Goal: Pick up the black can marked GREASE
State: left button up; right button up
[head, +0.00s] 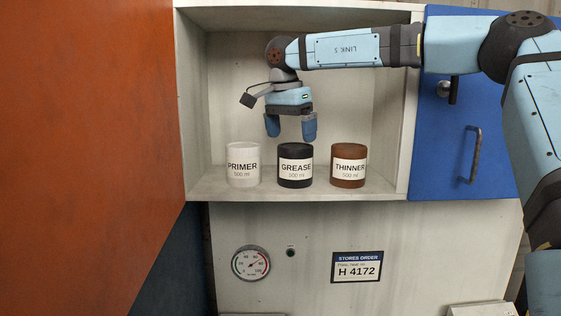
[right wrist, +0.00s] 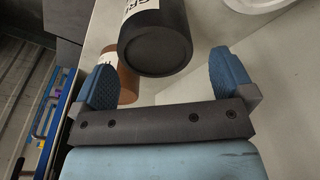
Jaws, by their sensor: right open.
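The black can marked GREASE (head: 295,166) stands upright on the cabinet shelf, between a white can marked PRIMER (head: 243,165) and a brown can marked THINNER (head: 348,166). My right gripper (head: 291,131) is open and empty, pointing down just above the black can. In the right wrist view the black can (right wrist: 155,42) shows beyond the open fingers (right wrist: 168,80), with part of its label visible. The brown can (right wrist: 128,84) is partly hidden behind a finger, and part of the white can (right wrist: 255,4) shows at the top edge. My left gripper is not in view.
The shelf (head: 215,189) lies inside an open cabinet with side walls. A blue door (head: 450,150) with a handle is at the right, and an orange panel (head: 90,120) at the left. Below are a gauge (head: 250,263) and a sign reading H 4172 (head: 357,267).

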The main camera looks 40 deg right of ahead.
aim_at(295, 145)
jog(key=shift+d, duration=0.1)
jog(key=shift+s+f, duration=0.2)
jog(key=shift+s, duration=0.2)
jog(key=shift+s+f+p, duration=0.3)
jog(key=shift+f+p, duration=0.15)
jog(key=shift+f, duration=0.1)
jog(key=f, duration=0.1)
jog(key=d+f+p, duration=0.1)
jog(key=f, duration=0.1)
jog(key=w+f+p, duration=0.1)
jog(key=shift+d+f, duration=0.15)
jog(key=shift+f, duration=0.45)
jog(key=shift+s, duration=0.1)
jog(key=shift+r, duration=0.1)
jog(key=c, duration=1)
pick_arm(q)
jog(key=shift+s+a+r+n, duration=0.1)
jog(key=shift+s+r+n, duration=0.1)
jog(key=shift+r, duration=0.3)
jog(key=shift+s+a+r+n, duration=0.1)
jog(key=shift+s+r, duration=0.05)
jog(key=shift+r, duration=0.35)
pick_arm(e)
jog(key=shift+c, duration=0.2)
